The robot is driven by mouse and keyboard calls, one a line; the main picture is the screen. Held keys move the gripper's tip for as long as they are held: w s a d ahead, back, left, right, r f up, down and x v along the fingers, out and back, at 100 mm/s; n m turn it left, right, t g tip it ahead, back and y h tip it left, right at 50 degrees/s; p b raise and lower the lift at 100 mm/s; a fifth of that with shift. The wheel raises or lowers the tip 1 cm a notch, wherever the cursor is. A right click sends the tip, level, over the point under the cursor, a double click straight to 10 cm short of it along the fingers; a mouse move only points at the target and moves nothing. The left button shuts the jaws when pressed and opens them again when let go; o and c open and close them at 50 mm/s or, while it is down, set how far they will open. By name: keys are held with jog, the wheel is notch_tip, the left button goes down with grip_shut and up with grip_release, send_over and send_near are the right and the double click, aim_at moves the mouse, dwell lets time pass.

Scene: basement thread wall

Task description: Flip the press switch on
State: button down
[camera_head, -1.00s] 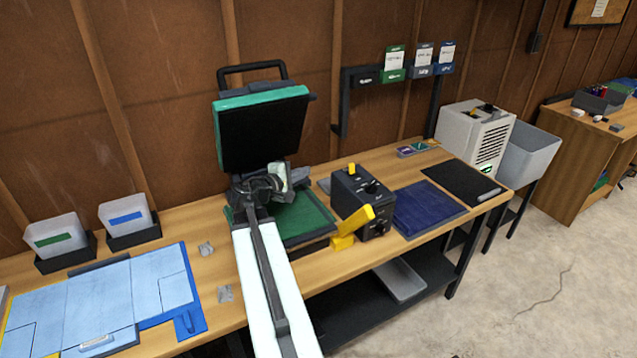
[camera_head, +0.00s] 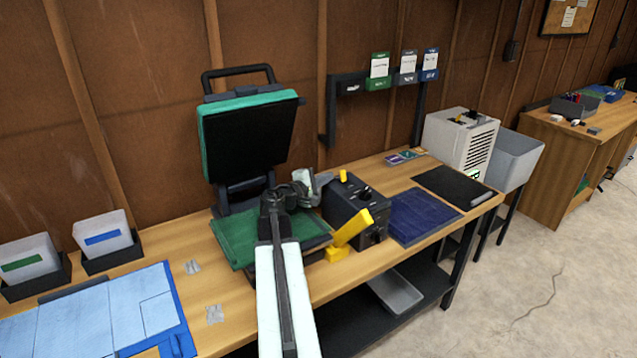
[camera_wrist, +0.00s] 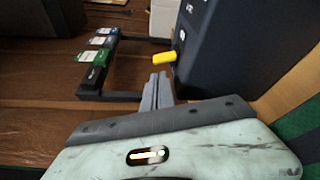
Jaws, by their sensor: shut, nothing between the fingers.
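The heat press stands open on the bench, its black and green lid (camera_head: 250,140) raised above a green lower pad (camera_head: 236,236). Beside it is its black control box (camera_head: 366,228), with dark knobs and a yellow switch (camera_head: 343,176) sticking up from the top. My gripper (camera_head: 318,180) is shut and empty, just left of the box's top. In the wrist view the closed fingers (camera_wrist: 158,84) point toward the yellow switch (camera_wrist: 164,58), close to it. I cannot tell whether they touch.
A yellow lever (camera_head: 352,228) sticks up before the box. A navy mat (camera_head: 422,215) and a black mat (camera_head: 452,184) lie to the right. A wall rack (camera_head: 345,90) with cards hangs behind. Two bins (camera_head: 105,232) and a light blue board (camera_head: 100,315) are left.

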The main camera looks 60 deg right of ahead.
aim_at(333, 182)
jog(key=shift+x, duration=1.9)
